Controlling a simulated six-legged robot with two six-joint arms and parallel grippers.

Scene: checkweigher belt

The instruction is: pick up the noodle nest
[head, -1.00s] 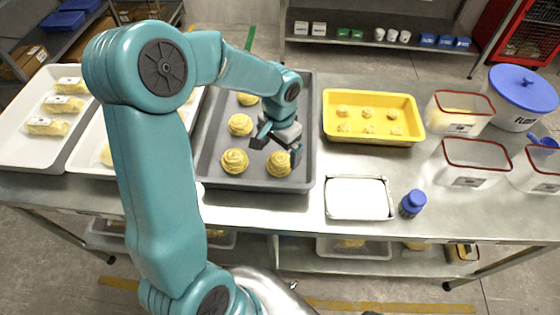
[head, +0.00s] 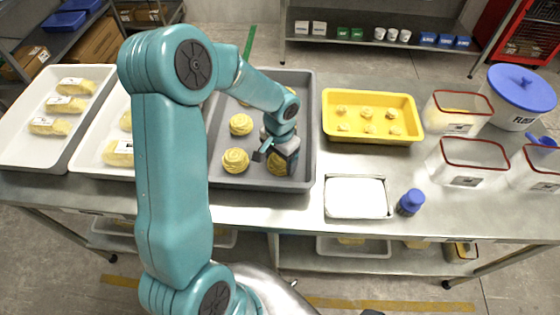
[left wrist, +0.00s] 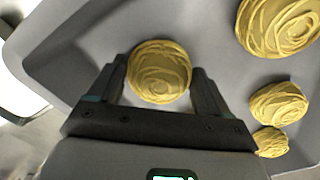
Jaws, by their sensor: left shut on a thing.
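The noodle nest (head: 277,168) is a round yellow coil at the front right of the grey tray (head: 305,125). My left gripper (head: 280,158) is down over it and partly hides it in the head view. In the left wrist view the noodle nest (left wrist: 159,72) sits between the two fingers of my left gripper (left wrist: 160,85), which are shut on it. I cannot tell whether it is clear of the tray floor. Other noodle nests lie in the tray, one just to the left (head: 235,160) and one behind it (head: 240,124). My right gripper is not in view.
A yellow tray (head: 372,138) with small nests stands to the right. A white-lined metal pan (head: 357,198) and a blue-capped bottle (head: 411,202) are at the front right. White trays (head: 22,140) with packed noodles are at the left. Clear bins (head: 470,165) stand far right.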

